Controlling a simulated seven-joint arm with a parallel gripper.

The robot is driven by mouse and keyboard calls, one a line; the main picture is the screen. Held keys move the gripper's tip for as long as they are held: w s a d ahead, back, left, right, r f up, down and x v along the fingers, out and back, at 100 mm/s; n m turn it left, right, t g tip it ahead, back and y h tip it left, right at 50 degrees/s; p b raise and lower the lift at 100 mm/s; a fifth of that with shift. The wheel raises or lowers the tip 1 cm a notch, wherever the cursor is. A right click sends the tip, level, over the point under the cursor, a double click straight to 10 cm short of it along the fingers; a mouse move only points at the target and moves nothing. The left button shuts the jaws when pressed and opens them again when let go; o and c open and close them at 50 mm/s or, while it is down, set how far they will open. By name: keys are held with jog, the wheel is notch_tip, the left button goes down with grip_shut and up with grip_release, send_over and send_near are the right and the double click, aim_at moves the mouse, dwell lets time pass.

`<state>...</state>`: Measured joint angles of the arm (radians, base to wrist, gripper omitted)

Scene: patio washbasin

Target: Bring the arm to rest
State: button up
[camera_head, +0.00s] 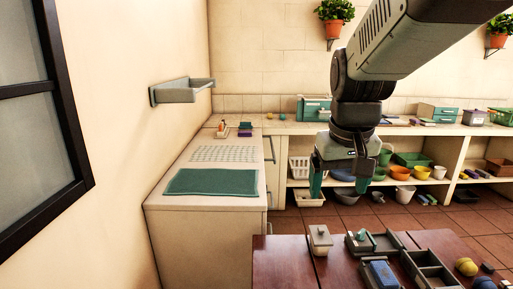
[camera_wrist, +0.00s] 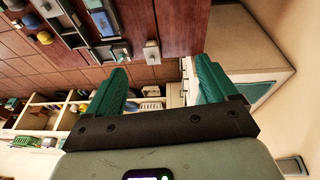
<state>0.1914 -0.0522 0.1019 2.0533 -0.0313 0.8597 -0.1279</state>
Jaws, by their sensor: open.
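My gripper (camera_head: 339,181) hangs in the air at centre right in the head view, fingers down, above and behind the far edge of the wooden table. Its two green fingers stand apart with nothing between them. The wrist view shows the same open, empty gripper (camera_wrist: 158,88), with the table and floor beyond it. My arm reaches in from the upper right. No finger appears to touch anything.
The dark wooden table (camera_head: 285,262) holds a lidded white container (camera_head: 320,239), grey trays (camera_head: 430,268) and yellow balls. A counter with a green mat (camera_head: 212,182) stands left. Shelves with bowls and baskets (camera_head: 411,160) line the back. A wall shelf (camera_head: 181,91) juts out left.

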jog(key=s+a+r+t, duration=0.1)
jog(key=s+a, duration=0.1)
jog(key=s, duration=0.7)
jog(key=s+a+r+t, duration=0.1)
jog(key=s+a, duration=0.1)
jog(key=s, duration=0.7)
jog(key=shift+a+r+y, duration=0.15)
jog(key=shift+y, duration=0.15)
